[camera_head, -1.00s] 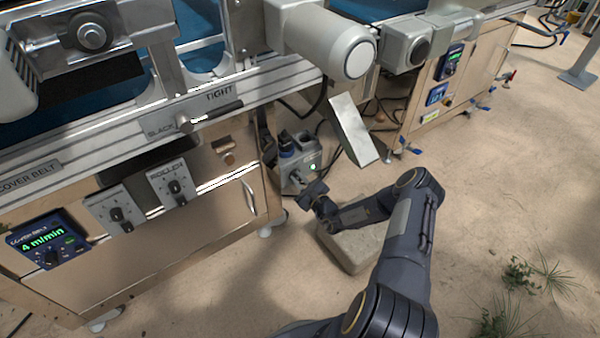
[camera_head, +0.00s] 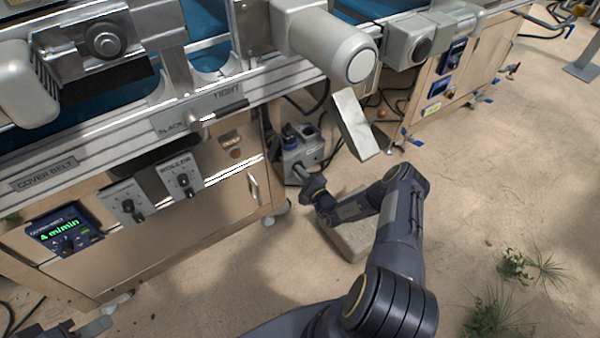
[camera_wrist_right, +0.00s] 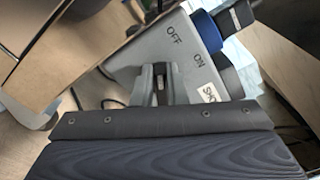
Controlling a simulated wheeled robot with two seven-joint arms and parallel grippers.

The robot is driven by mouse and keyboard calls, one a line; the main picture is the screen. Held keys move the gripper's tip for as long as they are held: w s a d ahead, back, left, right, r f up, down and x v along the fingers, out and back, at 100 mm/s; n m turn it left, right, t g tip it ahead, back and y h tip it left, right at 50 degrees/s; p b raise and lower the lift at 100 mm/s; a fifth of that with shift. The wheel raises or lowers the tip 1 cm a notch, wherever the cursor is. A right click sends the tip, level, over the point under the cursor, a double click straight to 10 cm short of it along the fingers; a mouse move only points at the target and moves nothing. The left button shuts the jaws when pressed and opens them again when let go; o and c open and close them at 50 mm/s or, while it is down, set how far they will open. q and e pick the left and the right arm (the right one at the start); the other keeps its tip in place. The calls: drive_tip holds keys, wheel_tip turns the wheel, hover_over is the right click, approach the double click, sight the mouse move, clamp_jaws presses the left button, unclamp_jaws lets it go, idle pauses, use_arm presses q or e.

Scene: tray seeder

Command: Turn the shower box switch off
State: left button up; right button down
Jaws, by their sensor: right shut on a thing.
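The shower box (camera_head: 311,151) is a small grey box low beside the bench leg in the head view. No green light shows on it. In the right wrist view the box face (camera_wrist_right: 150,50) carries the printed words OFF and ON. My right gripper (camera_head: 301,172) reaches the front of the box. In the wrist view its fingers (camera_wrist_right: 159,84) are closed around the dark switch (camera_wrist_right: 161,86) below the labels. The fingers hide much of the switch, so I cannot tell its exact angle. A dark part at the bottom left of the head view may be my left gripper (camera_head: 62,330); its jaws are unclear.
The bench (camera_head: 150,245) with roller knobs and a speed display stands to the left of the box. A metal chute (camera_head: 355,125) hangs just right of it. A stone-like block (camera_head: 350,243) lies under my right forearm. Open floor and small plants lie to the right.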

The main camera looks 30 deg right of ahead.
idle(0.3)
drive_tip(key=c, duration=1.4)
unclamp_jaws()
drive_tip(key=shift+c, duration=0.2)
drive_tip(key=shift+s, duration=0.1)
drive_tip(key=s+p, duration=0.2)
drive_tip(key=s, duration=0.5)
drive_tip(key=shift+s+d, duration=0.3)
drive_tip(key=shift+s, duration=0.05)
